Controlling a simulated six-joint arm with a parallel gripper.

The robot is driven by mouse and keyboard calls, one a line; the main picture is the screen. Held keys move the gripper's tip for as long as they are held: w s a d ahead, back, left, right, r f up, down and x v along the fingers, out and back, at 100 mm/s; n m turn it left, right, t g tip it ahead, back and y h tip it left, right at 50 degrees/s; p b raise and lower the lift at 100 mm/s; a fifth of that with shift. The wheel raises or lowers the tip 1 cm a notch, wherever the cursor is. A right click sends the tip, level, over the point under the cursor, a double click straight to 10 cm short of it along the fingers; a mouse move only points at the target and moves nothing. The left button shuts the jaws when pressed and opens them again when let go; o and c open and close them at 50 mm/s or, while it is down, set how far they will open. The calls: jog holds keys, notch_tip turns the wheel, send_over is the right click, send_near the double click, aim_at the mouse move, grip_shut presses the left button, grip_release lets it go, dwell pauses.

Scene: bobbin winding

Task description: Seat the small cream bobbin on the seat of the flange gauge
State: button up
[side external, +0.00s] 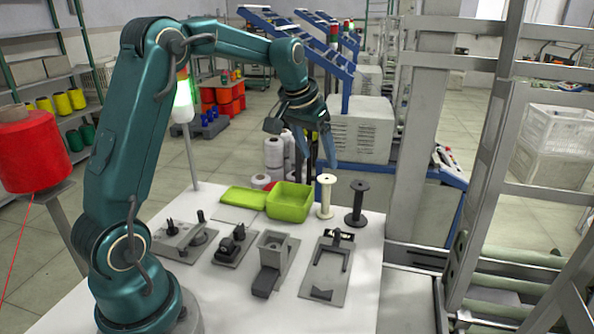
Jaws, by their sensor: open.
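The small cream bobbin (325,197) stands upright on the white table, just right of the green bin. My gripper (322,165) is open and empty, pointing down above the cream bobbin with a gap between them. Several grey fixtures stand along the front of the table. None is clearly marked as the flange gauge; the rightmost one, a flat plate with a dark fork and a notched block (328,268), may be it, but I cannot tell. Nothing lies on that plate apart from its own parts.
A dark bobbin (356,203) stands close right of the cream one. A green bin (289,203) and its flat green lid (244,198) are on the left. Other fixtures include a grey block with a chute (272,262), a small dark clamp (232,246) and a leftmost plate (185,240).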

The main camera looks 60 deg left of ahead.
aim_at(325, 179)
jog(key=shift+x, duration=3.6)
jog(key=shift+r, duration=0.1)
jog(key=c, duration=0.8)
jog(key=shift+r, duration=2.3)
jog(key=shift+c, duration=0.2)
jog(key=shift+r, duration=0.2)
jog(key=shift+d, duration=0.15)
jog(key=s+d+r+m+h, duration=0.15)
jog(key=s+d+m, duration=0.45)
jog(key=s+d, duration=0.75)
jog(key=shift+h, duration=0.45)
jog(key=shift+w+d+f, duration=0.25)
jog(key=shift+d+f, duration=0.05)
jog(key=shift+f, duration=0.55)
jog(key=shift+w+d+f, duration=0.2)
jog(key=shift+d+f, duration=0.1)
jog(key=shift+f, duration=0.5)
jog(key=shift+w+d+f, duration=0.25)
jog(key=shift+f, duration=0.6)
